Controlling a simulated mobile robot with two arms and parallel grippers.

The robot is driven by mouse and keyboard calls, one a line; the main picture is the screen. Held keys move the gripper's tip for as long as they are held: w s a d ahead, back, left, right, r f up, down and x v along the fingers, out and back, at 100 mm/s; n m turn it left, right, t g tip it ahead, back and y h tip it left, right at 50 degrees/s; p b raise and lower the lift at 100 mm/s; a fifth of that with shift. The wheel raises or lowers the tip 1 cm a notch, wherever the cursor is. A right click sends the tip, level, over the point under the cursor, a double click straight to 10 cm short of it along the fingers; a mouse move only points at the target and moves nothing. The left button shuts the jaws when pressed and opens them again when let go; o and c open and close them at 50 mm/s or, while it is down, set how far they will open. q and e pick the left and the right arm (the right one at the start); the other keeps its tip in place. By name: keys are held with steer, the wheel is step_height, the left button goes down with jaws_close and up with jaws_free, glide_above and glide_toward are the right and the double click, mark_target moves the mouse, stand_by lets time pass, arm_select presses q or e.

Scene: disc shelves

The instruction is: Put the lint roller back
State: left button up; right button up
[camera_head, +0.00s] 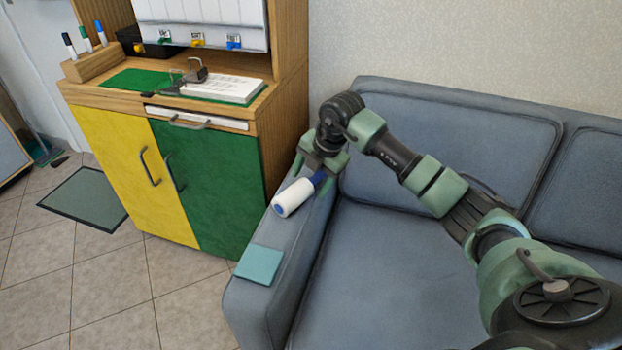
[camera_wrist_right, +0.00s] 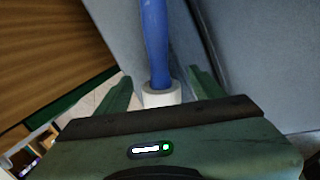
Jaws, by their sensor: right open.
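The lint roller (camera_head: 293,198) has a white roll and a blue handle. It is at the sofa's left armrest in the head view, its white end toward the camera. My right gripper (camera_head: 314,187) is at the blue handle, from above. In the right wrist view the blue handle (camera_wrist_right: 155,45) runs up between the two green fingers, with the white roll (camera_wrist_right: 161,95) below. The fingers stand apart, with gaps on both sides of the roller. My right gripper is open. My left gripper is not in view.
A teal square (camera_head: 259,264) lies on the front of the armrest. The blue-grey sofa (camera_head: 380,270) fills the right side.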

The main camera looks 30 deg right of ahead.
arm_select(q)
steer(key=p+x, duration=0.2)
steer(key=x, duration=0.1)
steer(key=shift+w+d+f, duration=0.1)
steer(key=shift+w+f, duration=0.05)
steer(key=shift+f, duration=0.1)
arm_select(e)
steer(key=v, duration=1.2)
steer(key=shift+r, duration=0.15)
